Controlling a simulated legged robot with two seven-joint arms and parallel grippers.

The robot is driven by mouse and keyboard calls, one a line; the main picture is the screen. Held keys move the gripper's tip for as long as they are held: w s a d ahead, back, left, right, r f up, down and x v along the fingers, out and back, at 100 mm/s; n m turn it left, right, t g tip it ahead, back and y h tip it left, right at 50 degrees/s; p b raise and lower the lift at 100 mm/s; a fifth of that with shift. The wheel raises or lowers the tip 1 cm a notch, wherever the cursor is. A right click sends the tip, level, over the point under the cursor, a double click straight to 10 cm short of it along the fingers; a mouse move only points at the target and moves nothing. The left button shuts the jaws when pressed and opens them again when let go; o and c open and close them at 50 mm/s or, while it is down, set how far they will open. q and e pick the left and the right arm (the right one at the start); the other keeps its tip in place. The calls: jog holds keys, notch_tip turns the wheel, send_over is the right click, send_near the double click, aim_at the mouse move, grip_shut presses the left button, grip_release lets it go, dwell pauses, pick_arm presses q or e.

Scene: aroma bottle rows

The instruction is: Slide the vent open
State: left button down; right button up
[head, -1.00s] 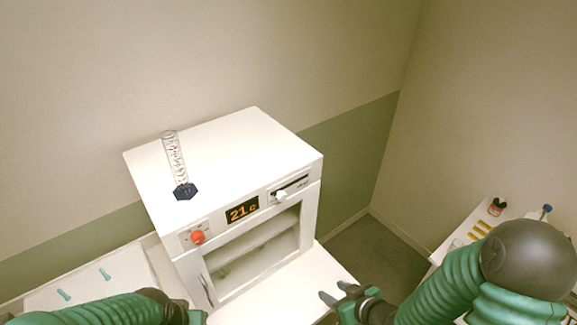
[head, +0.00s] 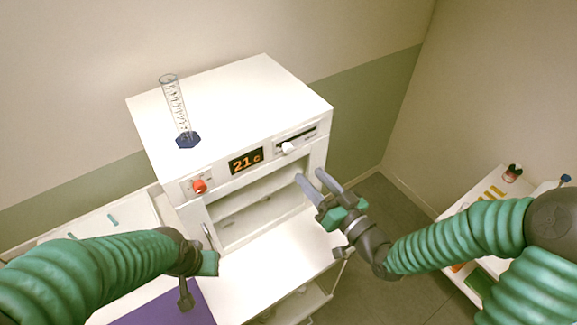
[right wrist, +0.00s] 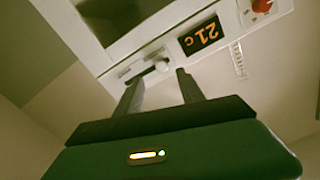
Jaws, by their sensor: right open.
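The vent is a dark slot (head: 304,137) with a white knob (head: 288,148) at its left end, on the right of the white oven's front panel. My right gripper (head: 310,176) is open and empty, below and to the right of the knob in the head view. In the right wrist view, the white knob (right wrist: 162,67) shows between the two spread fingertips (right wrist: 158,78), beyond them; I see no contact. My left gripper (head: 194,280) is at the lower left, well away from the vent; its jaws cannot be made out.
The white oven (head: 220,100) has a red knob (head: 199,187), a display reading 21 c (head: 246,161) and an open chamber below. A glass cylinder with a blue base (head: 187,141) stands on top. A side table (head: 455,210) with small items is at the right.

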aim_at(287, 152)
jog(key=x, duration=0.5)
jog(key=shift+w+d+r+b, duration=0.1)
jog(key=shift+w+b, duration=0.1)
jog(key=shift+w, duration=0.1)
jog(key=shift+w+d+r+b, duration=0.1)
jog(key=shift+w+r+b, duration=0.1)
jog(key=shift+w, duration=0.1)
jog(key=x, duration=0.4)
jog(key=shift+s+a+f, duration=0.15)
jog(key=shift+s+a, duration=0.05)
jog(key=shift+a, duration=0.7)
jog(key=shift+s+d, duration=0.15)
jog(key=shift+d, duration=0.4)
jog(key=c, duration=0.5)
jog(key=shift+d, duration=0.35)
grip_shut()
jog(key=shift+s+a, duration=0.1)
jog(key=shift+a, duration=0.3)
pick_arm(q)
jog(key=shift+s+d+f, duration=0.2)
jog(key=shift+d+f, duration=0.05)
jog(key=shift+d, duration=0.2)
pick_arm(e)
jog(key=shift+d, duration=0.15)
